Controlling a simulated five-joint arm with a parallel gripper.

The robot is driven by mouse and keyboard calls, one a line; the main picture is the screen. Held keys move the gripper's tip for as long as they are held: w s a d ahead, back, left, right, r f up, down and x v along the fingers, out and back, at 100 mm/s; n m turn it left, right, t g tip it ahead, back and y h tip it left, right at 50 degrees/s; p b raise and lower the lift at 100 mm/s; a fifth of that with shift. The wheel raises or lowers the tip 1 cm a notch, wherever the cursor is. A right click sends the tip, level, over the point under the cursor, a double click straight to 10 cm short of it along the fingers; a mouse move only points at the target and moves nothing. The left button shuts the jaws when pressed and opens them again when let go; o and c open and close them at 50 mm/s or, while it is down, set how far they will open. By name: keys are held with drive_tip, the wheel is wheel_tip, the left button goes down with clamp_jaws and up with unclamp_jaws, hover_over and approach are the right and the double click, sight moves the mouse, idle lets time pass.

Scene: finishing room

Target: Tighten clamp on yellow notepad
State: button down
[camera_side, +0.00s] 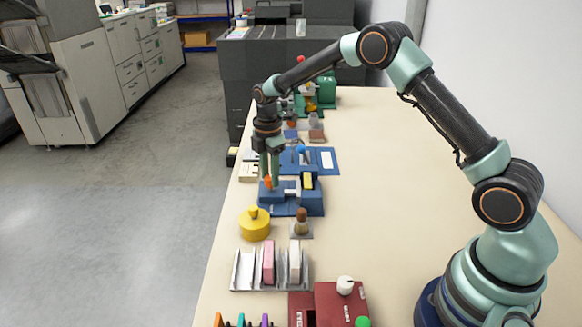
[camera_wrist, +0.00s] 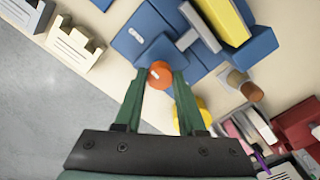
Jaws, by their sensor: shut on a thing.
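The blue clamp (camera_side: 297,208) sits on the table below my gripper and also shows in the wrist view (camera_wrist: 132,35). The yellow notepad (camera_side: 308,181) stands in the clamp's right part; in the wrist view it is a long yellow block (camera_wrist: 215,16) at the top. A grey bar (camera_wrist: 197,27) lies between the clamp's block and the notepad side. My gripper (camera_side: 269,176) points down at the clamp's left end. Its green fingers (camera_wrist: 160,78) are shut on the orange knob (camera_wrist: 160,72). I cannot tell whether the bar's end touches the notepad.
A yellow round container (camera_side: 254,223) and a brown-topped wooden piece (camera_side: 301,224) stand in front of the clamp. A grey slotted rack (camera_side: 271,277) and a red box (camera_side: 329,305) are nearer. Another blue fixture (camera_side: 322,159) is behind. Bare table lies to the right.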

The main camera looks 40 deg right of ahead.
drive_tip(key=m, duration=0.8)
drive_tip(key=shift+m, duration=0.3)
drive_tip(key=m, duration=0.4)
drive_tip(key=shift+r+m, duration=0.1)
drive_tip(key=shift+m, duration=0.2)
drive_tip(key=m, duration=1.1)
drive_tip(key=shift+m, duration=0.4)
drive_tip(key=m, duration=0.6)
drive_tip(key=shift+m, duration=0.3)
